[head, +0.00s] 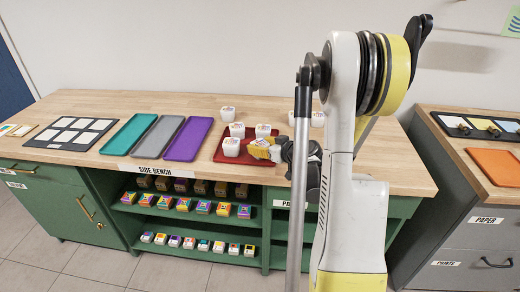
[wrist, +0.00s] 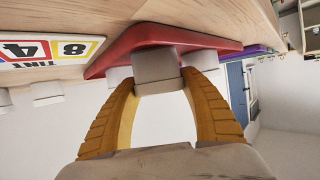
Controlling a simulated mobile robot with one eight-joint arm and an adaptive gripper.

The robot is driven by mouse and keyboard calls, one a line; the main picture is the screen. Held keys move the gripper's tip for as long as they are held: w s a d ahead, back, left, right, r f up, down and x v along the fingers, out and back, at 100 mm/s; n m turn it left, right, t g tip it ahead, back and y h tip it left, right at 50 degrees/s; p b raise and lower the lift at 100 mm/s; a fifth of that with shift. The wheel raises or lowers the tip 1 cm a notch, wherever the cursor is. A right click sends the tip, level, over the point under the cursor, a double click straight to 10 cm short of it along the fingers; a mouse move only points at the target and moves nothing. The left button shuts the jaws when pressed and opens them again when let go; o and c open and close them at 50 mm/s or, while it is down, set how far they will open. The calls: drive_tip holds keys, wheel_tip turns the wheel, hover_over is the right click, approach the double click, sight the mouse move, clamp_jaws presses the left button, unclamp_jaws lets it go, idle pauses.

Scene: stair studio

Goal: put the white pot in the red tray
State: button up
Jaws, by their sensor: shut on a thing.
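The red tray (head: 218,158) lies on the wooden bench, and its rim also shows in the wrist view (wrist: 225,44). My gripper (head: 240,147) reaches over it from the right, its yellow fingers shut on a white pot (head: 231,147). In the wrist view this pot (wrist: 157,72) sits between the fingertips, over the tray. I cannot tell whether its base touches the tray. Two more white pots, one at the back left (head: 237,130) and one at the back right (head: 263,130), stand on the tray behind the held one. The fingers hide part of the tray.
Another white pot (head: 228,114) stands behind the tray, and others (head: 318,118) stand to the right, partly behind my arm. Purple (head: 189,139), grey (head: 158,136) and teal (head: 130,134) trays lie left. Shelves below hold several small boxes. A numbered card (wrist: 50,48) shows in the wrist view.

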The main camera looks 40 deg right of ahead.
drive_tip(key=shift+r, duration=0.1)
drive_tip(key=o, duration=1.2)
